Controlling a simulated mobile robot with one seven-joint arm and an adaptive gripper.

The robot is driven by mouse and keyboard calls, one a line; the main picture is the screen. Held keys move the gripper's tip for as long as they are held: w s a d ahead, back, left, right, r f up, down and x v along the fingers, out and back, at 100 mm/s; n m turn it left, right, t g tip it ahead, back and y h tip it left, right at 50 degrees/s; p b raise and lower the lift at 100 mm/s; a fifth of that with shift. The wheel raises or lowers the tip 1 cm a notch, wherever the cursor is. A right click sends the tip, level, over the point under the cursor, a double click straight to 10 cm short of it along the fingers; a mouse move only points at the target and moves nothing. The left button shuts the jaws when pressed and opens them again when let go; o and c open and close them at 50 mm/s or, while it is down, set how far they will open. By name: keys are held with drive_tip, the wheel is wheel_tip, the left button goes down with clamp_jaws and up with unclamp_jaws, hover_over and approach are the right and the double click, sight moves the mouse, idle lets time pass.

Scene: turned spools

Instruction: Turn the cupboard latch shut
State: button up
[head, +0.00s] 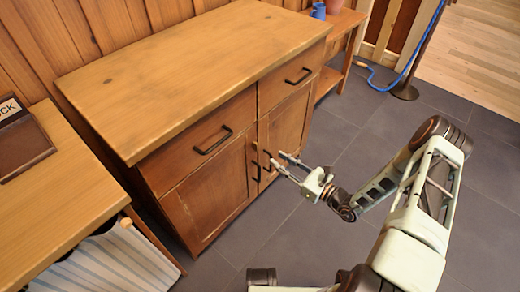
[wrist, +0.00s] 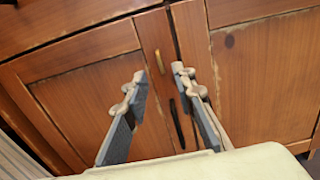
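The wooden cupboard (head: 185,190) stands against the wall, with two doors below two drawers. Both doors look closed. In the wrist view, a small brass-coloured piece (wrist: 160,62), which looks like the latch, sits upright near the seam between the doors. It lies just beyond and between my fingertips; I cannot tell whether it is turned shut. My gripper (head: 281,161) is open and empty, pointing at the door seam near the dark door handles. Its two fingers also show apart in the wrist view (wrist: 158,80).
Dark door handles (wrist: 176,122) stand out just below the brass piece. A bench (head: 80,190) with a dark sign block (head: 22,140) is at left, striped cloth (head: 110,262) under it. A low shelf (head: 328,82) with a blue cup (head: 318,11) is behind right. Floor in front is clear.

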drive_tip(key=b+x, duration=0.2)
drive_tip(key=x, duration=0.8)
drive_tip(key=shift+a, duration=0.15)
drive_tip(key=shift+c, duration=0.4)
clamp_jaws()
